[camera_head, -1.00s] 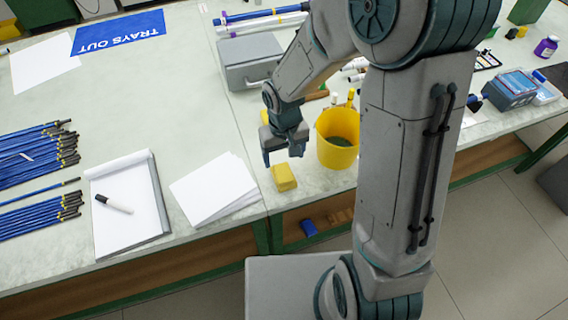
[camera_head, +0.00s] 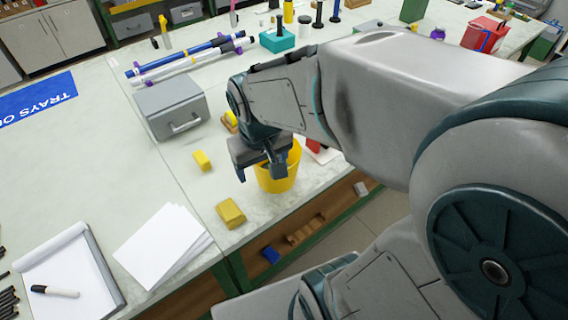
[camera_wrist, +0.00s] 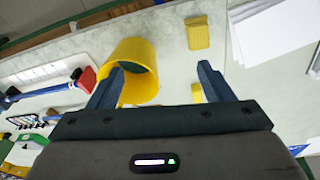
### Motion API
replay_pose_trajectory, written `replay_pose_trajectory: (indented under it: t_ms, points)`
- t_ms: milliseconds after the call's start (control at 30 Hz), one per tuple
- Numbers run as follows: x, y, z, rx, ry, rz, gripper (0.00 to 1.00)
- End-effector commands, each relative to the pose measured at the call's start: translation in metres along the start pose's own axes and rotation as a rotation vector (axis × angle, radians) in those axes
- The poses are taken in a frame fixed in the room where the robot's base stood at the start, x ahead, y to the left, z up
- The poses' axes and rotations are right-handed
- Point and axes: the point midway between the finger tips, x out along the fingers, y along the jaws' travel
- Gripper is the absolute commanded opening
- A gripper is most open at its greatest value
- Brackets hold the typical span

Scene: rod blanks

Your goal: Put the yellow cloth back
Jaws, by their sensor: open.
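A yellow folded piece (camera_head: 230,213), which looks like the cloth, lies on the bench near its front edge. It also shows in the wrist view (camera_wrist: 198,33), beyond my fingers. A smaller yellow piece (camera_head: 202,160) lies farther back; I cannot tell whether it is cloth or sponge. The yellow bucket (camera_head: 277,178) stands to their right, with something dark green inside in the wrist view (camera_wrist: 138,66). My gripper (camera_head: 260,172) is open and empty, above the bench, overlapping the bucket in the head view. In the wrist view my left finger overlaps the bucket's rim.
A grey case (camera_head: 165,105) stands behind the yellow pieces. White paper sheets (camera_head: 165,245) and a notepad (camera_head: 72,275) lie at the left front. Blue and white tubes (camera_head: 190,58) lie at the back. Bare bench lies between the case and the sheets.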

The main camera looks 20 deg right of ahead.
Motion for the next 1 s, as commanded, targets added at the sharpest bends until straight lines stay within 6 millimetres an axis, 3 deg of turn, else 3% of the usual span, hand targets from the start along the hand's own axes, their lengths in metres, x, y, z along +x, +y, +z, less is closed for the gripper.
replay_pose_trajectory:
  t_ms: [100, 333, 1000]
  points:
    - [-0.023, 0.014, 0.023, 0.047, 0.051, -0.005, 0.74]
    - [-0.043, 0.026, 0.051, 0.095, 0.100, -0.025, 0.74]
    - [-0.045, 0.027, 0.056, 0.101, 0.108, -0.030, 0.74]
